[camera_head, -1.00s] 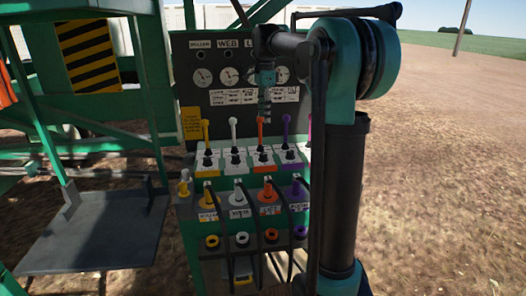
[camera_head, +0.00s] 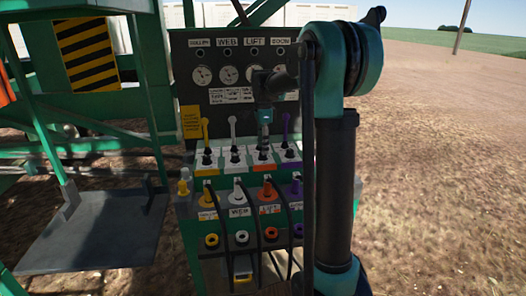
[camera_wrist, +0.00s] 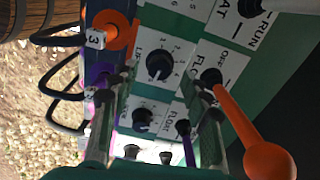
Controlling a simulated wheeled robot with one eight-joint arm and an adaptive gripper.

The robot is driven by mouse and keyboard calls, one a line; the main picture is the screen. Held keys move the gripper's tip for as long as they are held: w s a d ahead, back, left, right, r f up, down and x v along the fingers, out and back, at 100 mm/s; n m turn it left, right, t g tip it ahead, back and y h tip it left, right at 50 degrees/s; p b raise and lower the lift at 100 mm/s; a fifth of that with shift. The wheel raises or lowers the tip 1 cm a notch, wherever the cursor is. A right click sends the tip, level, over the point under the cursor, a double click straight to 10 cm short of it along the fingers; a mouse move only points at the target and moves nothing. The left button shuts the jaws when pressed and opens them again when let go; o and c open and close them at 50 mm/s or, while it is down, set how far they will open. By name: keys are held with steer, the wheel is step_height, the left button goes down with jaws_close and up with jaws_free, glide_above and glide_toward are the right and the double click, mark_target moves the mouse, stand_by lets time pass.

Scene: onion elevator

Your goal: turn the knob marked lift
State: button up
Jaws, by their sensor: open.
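The lift knob (camera_wrist: 160,65) is a round black dial on a white numbered plate in the wrist view; its label is only partly readable. It lies just beyond and between the fingertips. My gripper (camera_wrist: 157,88) is open and empty, with one finger on each side of the picture; I cannot tell whether it touches anything. The orange lever (camera_wrist: 245,130) of the same column passes close to the right finger. In the head view my gripper (camera_head: 264,135) hangs in front of the orange column, under the LIFT sign (camera_head: 254,42), and hides part of it.
A purple lever (camera_wrist: 188,148) and another black dial (camera_wrist: 143,118) sit close by in the wrist view. Yellow (camera_head: 205,128) and white (camera_head: 233,127) levers stand left of my gripper. Orange hose fittings (camera_head: 268,191) and black hoses lie below.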

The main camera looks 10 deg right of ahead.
steer(key=shift+f, duration=1.3)
steer(key=shift+c, duration=0.3)
jaws_close()
